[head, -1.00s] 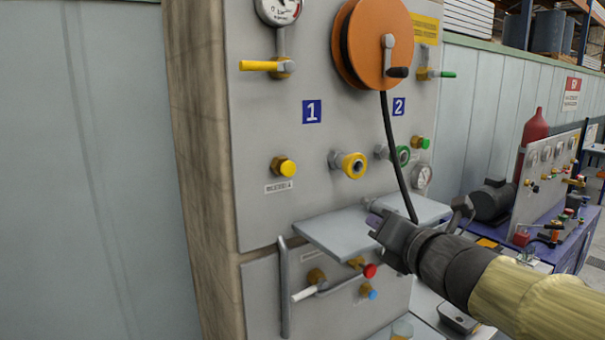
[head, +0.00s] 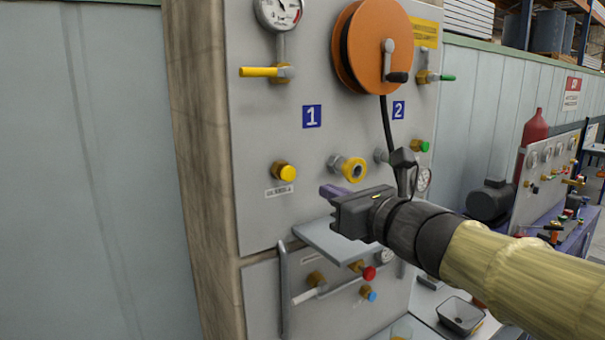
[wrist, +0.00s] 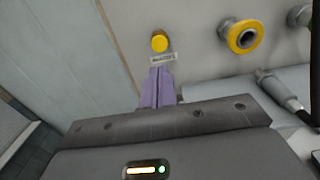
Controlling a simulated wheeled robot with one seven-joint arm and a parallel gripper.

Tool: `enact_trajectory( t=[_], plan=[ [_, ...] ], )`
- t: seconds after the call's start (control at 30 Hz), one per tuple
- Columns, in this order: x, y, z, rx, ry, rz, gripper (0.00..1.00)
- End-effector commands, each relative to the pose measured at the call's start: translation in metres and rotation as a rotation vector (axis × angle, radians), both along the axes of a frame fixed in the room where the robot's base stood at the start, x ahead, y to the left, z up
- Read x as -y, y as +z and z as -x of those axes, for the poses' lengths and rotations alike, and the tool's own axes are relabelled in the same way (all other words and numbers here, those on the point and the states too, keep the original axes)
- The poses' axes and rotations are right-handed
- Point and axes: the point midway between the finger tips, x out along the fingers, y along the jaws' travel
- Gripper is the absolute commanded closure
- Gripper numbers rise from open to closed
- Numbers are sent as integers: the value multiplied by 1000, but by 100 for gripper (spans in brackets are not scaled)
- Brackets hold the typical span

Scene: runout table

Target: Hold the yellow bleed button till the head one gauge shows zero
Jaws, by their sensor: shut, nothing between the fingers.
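The yellow bleed button (head: 285,172) sits on the grey panel below the blue "1" plate, with a small label under it. It also shows in the wrist view (wrist: 159,42), just beyond my fingertips. My gripper (head: 326,191) is shut and empty, its purple fingers pointing left at the panel, right of and slightly below the button and apart from it. The fingers also show in the wrist view (wrist: 158,72), overlapping the label's lower edge in the picture. The head one gauge (head: 279,12) is at the top, partly cut off; its reading is too small to tell.
A yellow-ringed coupling (head: 353,169) stands out right of the button. A grey shelf (head: 335,241) juts out below my gripper. A yellow lever valve (head: 265,72) is under the gauge. An orange hose reel (head: 372,45) hangs at upper right. The panel left of the button is clear.

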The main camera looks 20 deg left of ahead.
Motion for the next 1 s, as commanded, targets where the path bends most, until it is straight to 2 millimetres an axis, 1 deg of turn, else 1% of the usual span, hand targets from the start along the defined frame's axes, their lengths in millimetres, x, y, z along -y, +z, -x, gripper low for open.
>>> enact_trajectory(
  t=[0.03,0.2,0.53,0.73,1.0],
  plan=[
    [-8,3,-6,-3,2,1,100],
    [-30,3,-25,-3,2,1,100],
    [-69,3,-57,-3,1,0,100],
    [-80,1,-67,-1,1,1,100],
    [-81,-1,-68,0,0,-1,100]
  ],
)
